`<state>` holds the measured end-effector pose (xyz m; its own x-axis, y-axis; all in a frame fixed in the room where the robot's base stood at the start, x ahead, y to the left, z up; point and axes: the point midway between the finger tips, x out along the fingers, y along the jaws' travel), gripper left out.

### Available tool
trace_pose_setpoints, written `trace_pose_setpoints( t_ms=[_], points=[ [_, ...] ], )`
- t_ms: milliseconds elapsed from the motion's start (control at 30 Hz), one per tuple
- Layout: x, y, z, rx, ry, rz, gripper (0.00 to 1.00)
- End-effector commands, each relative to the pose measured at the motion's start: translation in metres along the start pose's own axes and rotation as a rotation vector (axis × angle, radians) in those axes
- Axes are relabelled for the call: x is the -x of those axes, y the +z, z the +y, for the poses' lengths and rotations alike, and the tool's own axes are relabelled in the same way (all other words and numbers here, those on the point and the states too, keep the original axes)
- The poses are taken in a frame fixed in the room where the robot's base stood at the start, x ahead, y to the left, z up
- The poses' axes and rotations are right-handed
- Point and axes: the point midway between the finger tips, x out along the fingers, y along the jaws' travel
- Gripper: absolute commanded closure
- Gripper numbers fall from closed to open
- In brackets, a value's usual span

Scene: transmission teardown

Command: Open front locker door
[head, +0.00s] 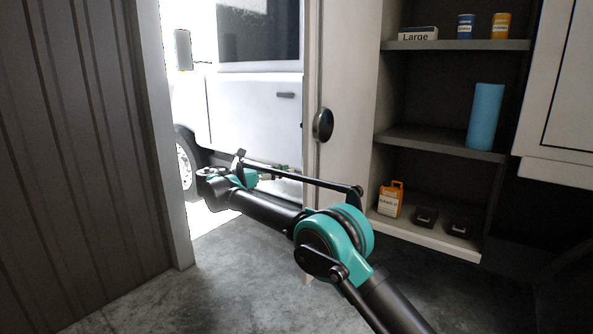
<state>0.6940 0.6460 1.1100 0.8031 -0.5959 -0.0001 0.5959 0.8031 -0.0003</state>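A pale upright panel with a dark round knob (323,124) stands in the middle of the head view, beside an open shelf unit (455,45). I cannot tell whether this panel is the front locker door or a fixed frame. My teal and black arm reaches from the lower right toward the doorway on the left. My gripper (212,180) is at its far end, small and partly hidden by arm parts, left of and below the knob and apart from it. I see nothing held, and its finger opening is unclear.
The shelves hold a blue cylinder (485,117), small cans, a box marked "Large", an orange container (390,199) and dark bins. A white cabinet front (570,80) is at right. A white truck (250,110) stands beyond the doorway. A ribbed wall (75,140) is left; concrete floor (235,265) is clear.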

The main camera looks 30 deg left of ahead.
Motion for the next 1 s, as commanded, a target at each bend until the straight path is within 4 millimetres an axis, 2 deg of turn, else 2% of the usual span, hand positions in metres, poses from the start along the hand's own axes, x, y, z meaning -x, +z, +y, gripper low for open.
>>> trace_pose_setpoints(
  t_ms=[100,300,1000],
  points=[
    [0.02,0.0,0.0,0.0,0.001,0.0,0.68],
    [0.037,0.0,0.0,0.0,0.0,0.0,0.68],
    [0.039,0.0,0.0,0.0,0.0,0.0,0.68]
  ],
)
